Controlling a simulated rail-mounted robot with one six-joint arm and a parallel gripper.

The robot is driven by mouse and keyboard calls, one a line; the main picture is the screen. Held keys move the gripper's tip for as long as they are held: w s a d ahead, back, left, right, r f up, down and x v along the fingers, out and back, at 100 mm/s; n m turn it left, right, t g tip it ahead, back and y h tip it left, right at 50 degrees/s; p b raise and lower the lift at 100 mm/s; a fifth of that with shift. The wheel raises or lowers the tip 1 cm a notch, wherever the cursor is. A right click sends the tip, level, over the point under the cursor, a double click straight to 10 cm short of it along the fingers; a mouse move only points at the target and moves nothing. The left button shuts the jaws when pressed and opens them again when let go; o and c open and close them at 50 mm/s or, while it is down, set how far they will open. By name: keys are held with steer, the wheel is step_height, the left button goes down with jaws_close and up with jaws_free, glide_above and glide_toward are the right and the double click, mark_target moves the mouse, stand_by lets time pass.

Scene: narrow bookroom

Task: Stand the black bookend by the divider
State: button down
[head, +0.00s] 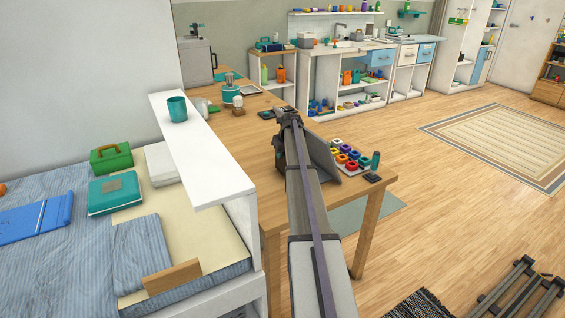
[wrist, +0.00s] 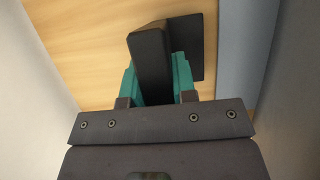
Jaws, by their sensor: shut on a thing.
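In the wrist view the black bookend (wrist: 152,62) stands between the teal fingers of my gripper (wrist: 157,80), which is shut on it. Its flat black foot (wrist: 190,35) shows to the right, over a wooden surface. I cannot tell whether the foot touches the wood. In the head view my arm reaches over the wooden table, and the bookend and fingers are hidden by it. A grey upright panel (head: 323,156) stands just right of my arm; it may be the divider, but I cannot tell for sure.
Pale walls flank my gripper closely in the wrist view, with a blue-grey strip (wrist: 240,45) on the right. Several coloured blocks (head: 347,155) sit right of the grey panel. A white shelf (head: 205,150) with a teal cup (head: 177,108) is left of my arm.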

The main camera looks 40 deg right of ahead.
steer(key=shift+f, duration=0.6)
steer(key=c, duration=0.9)
jaws_free()
steer(key=shift+r, duration=0.15)
steer(key=p+v, duration=1.1)
steer(key=v, duration=0.1)
steer(key=shift+r+p, duration=0.25)
steer(key=shift+p, duration=0.15)
steer(key=shift+o, duration=0.3)
steer(key=shift+w+f, duration=0.1)
steer(key=shift+f, duration=0.1)
